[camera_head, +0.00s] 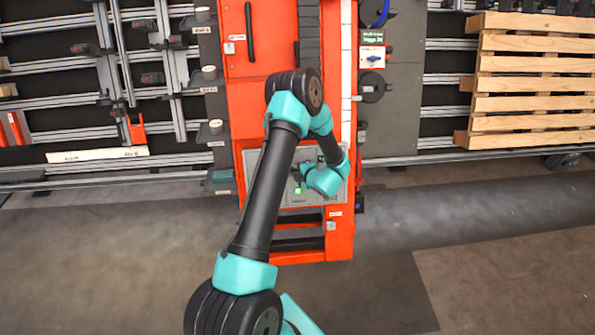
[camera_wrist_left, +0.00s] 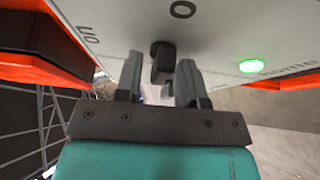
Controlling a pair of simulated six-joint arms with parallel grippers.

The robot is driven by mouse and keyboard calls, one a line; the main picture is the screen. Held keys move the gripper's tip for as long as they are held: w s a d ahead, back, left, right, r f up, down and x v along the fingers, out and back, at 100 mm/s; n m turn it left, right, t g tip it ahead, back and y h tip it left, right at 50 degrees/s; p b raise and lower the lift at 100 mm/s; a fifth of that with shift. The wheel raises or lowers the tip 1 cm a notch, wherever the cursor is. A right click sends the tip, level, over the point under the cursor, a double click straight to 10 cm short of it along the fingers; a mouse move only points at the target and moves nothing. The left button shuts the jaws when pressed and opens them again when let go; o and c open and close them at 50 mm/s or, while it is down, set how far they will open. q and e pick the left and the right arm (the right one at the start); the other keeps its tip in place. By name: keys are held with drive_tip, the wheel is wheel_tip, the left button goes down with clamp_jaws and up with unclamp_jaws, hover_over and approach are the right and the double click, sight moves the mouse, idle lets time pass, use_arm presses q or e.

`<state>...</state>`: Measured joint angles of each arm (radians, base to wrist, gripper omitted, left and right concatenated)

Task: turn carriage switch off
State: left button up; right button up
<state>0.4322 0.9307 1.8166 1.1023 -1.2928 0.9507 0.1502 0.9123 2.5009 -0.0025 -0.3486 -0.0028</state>
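The carriage switch is a small black knob (camera_wrist_left: 163,62) on a grey panel, with a printed 0 near it in the left wrist view. My left gripper (camera_wrist_left: 160,75) has its two grey fingers apart, one on each side of the knob. A gap shows between the left finger and the knob; the right finger looks very close, and I cannot tell if it touches. In the head view my left gripper (camera_head: 316,177) is in front of the grey panel (camera_head: 273,165) on the orange cabinet (camera_head: 255,200) and hides the knob. My right gripper is not in view.
A green light (camera_wrist_left: 251,66) is lit on the panel, also visible in the head view (camera_head: 298,190). Rails and racks (camera_head: 100,165) stand to the left. A wooden pallet (camera_head: 530,85) is upright at the right. The floor in front is clear.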

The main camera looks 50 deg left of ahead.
use_arm(q)
drive_tip(key=shift+o, duration=0.2)
drive_tip(key=shift+d, duration=0.1)
drive_tip(key=v, duration=1.7)
drive_tip(key=shift+r, duration=0.1)
drive_tip(key=d+f+m+t+h, duration=0.5)
drive_tip(key=d+f+m+h, duration=0.45)
drive_tip(key=m, duration=0.65)
drive_tip(key=s+d+f+m+g+h, duration=0.3)
drive_tip(key=s+d+m+g+h, duration=0.2)
drive_tip(key=s+m, duration=0.7)
drive_tip(key=d+m+h, duration=0.2)
drive_tip(key=d, duration=0.2)
drive_tip(key=shift+s+f+g, duration=0.3)
drive_tip(key=shift+s, duration=0.1)
